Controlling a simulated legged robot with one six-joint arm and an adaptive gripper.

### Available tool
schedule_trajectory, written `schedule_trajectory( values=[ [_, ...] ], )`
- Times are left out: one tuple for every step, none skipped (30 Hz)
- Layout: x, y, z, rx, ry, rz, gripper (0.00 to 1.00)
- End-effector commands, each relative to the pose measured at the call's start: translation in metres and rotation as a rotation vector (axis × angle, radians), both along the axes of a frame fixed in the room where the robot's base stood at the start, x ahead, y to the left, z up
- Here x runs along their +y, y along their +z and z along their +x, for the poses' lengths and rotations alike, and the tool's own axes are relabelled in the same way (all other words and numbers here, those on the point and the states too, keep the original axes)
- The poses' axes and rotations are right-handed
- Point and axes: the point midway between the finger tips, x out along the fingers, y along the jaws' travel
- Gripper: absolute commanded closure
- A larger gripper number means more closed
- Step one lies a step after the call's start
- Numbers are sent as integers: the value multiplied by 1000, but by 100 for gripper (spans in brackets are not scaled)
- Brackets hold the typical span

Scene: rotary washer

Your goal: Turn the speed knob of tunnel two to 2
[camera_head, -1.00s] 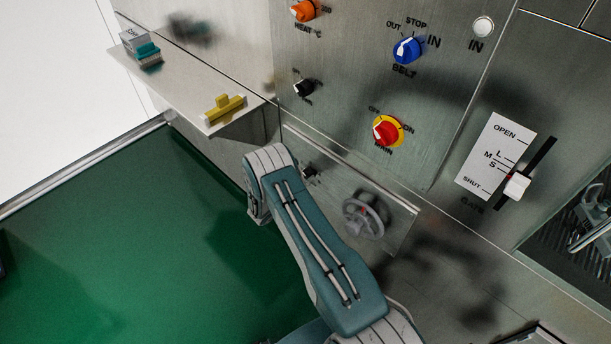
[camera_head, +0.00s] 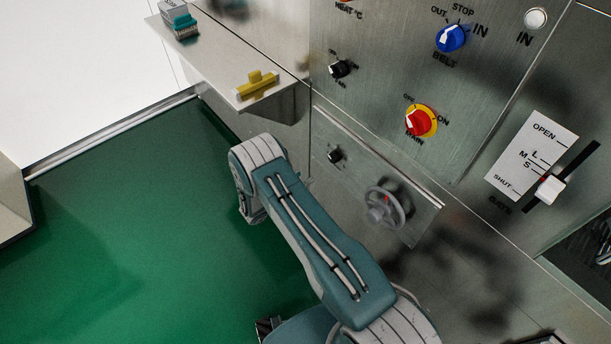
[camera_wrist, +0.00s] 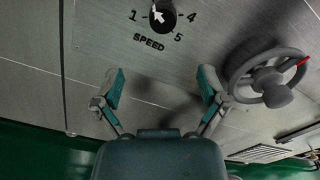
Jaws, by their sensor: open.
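The black speed knob (camera_wrist: 162,17) is at the top of the wrist view, on a steel panel, with the word SPEED below it. Marks 1, 4 and 5 show around it; the top edge cuts off the rest. Its white pointer leans to the upper left. In the head view, a small black knob (camera_head: 336,155) beside the handwheel appears to be the same one. My gripper (camera_wrist: 162,88) is open and empty, its fingers apart, below the knob in the wrist view and not visibly touching it.
A grey handwheel (camera_head: 385,207) stands out right of the knob; it also shows in the wrist view (camera_wrist: 268,75). Above are the red main switch (camera_head: 420,122) and blue belt knob (camera_head: 452,38). A shelf (camera_head: 225,62) juts out at upper left. Green floor (camera_head: 120,200) is clear.

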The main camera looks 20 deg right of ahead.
Motion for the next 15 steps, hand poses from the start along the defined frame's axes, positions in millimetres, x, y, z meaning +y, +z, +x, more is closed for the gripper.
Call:
schedule_trajectory(
  values=[
    [0,0,1,-22,-5,7,8],
    [0,1,2,-49,-12,17,8],
    [-1,1,3,-99,-24,34,8],
    [-1,2,4,-142,-33,48,8],
    [-2,2,6,-186,-43,62,8],
    [-2,3,7,-240,-55,78,8],
    [-2,3,7,-274,-63,90,8],
    [-3,3,8,-303,-68,98,8],
    [-3,3,9,-330,-74,106,8],
    [-4,3,9,-342,-77,110,8],
    [-6,4,9,-349,-79,112,8],
    [-9,4,10,-351,-80,112,8],
    [-12,4,11,-350,-80,111,8],
    [-15,4,12,-350,-81,111,8],
    [-22,4,13,-349,-82,111,8]
  ],
)
